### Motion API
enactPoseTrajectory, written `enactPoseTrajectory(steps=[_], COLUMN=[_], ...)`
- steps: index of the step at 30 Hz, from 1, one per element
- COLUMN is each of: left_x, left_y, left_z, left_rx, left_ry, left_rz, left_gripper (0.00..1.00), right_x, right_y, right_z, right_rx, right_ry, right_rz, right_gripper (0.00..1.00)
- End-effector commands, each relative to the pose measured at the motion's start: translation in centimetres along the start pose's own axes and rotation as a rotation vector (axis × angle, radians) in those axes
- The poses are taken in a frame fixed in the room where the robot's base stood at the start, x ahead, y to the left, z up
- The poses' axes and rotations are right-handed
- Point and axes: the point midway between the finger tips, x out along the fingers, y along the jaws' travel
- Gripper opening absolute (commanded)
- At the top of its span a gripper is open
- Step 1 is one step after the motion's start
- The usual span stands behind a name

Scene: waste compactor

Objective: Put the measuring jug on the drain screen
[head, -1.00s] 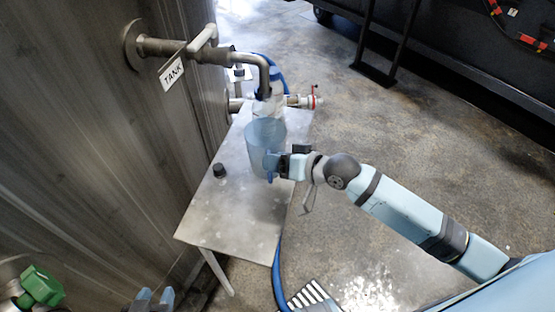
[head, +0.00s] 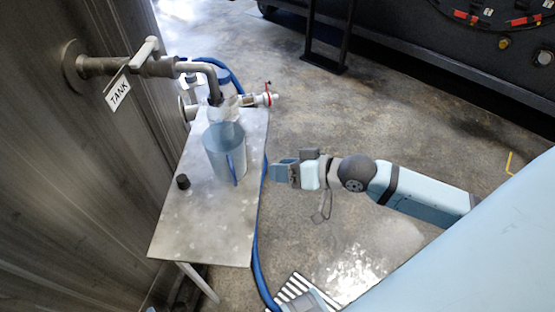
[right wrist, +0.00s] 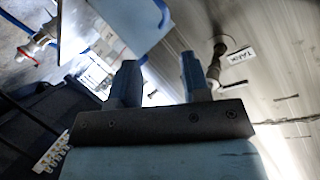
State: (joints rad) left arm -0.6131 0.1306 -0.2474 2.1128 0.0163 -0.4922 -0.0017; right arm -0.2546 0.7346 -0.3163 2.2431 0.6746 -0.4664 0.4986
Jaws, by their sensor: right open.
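The translucent blue measuring jug (head: 226,154) stands upright on the metal table (head: 205,225), below the tank spout (head: 215,95). Its handle faces the front right. My right gripper (head: 280,172) is open and empty, to the right of the jug and apart from it, just past the table's right edge. Its two fingers (right wrist: 160,80) show spread in the right wrist view, with nothing between them. A striped grate (head: 298,290) on the floor at the bottom may be the drain screen; it is partly cut off.
A clear fitting with a red-handled valve (head: 262,97) sits behind the jug. A blue hose (head: 257,240) runs down the table's right side. The tank wall (head: 60,180) bounds the left.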

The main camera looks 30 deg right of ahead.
Motion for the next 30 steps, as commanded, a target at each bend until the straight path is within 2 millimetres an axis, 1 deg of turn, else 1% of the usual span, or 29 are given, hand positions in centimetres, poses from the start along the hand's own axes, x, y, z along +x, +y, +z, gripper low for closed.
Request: enactPoseTrajectory(steps=[1,2,4,9,12,15,19,30], left_x=[0.0,0.0,0.0,-0.1,-0.1,-0.1,-0.1,0.0], left_y=[0.0,0.0,0.0,0.0,0.0,0.0,0.0,0.0], left_z=[0.0,-0.1,-0.2,-0.5,-0.6,-0.6,-0.6,-0.5], left_rx=[0.0,-0.001,-0.001,-0.001,-0.001,-0.001,0.0,0.0], left_ry=[0.001,0.002,0.004,0.008,0.01,0.011,0.011,0.008], left_rz=[0.0,0.0,-0.001,-0.001,-0.001,-0.001,-0.001,-0.001], left_gripper=[0.45,0.45,0.45,0.45,0.45,0.45,0.45,0.45], right_x=[0.4,0.7,1.2,1.8,1.7,1.6,1.5,1.5], right_y=[0.1,0.2,0.4,0.7,0.7,0.6,0.5,0.5], right_z=[1.7,2.6,5.2,11.8,14.9,16.8,17.9,17.9], right_rx=[-0.01,-0.029,-0.081,-0.22,-0.288,-0.334,-0.364,-0.367], right_ry=[0.008,0.014,0.025,0.007,-0.027,-0.057,-0.077,-0.078], right_rz=[0.02,0.037,0.09,0.243,0.319,0.368,0.394,0.395], right_gripper=[0.43,0.43,0.43,0.43,0.43,0.43,0.43,0.43])
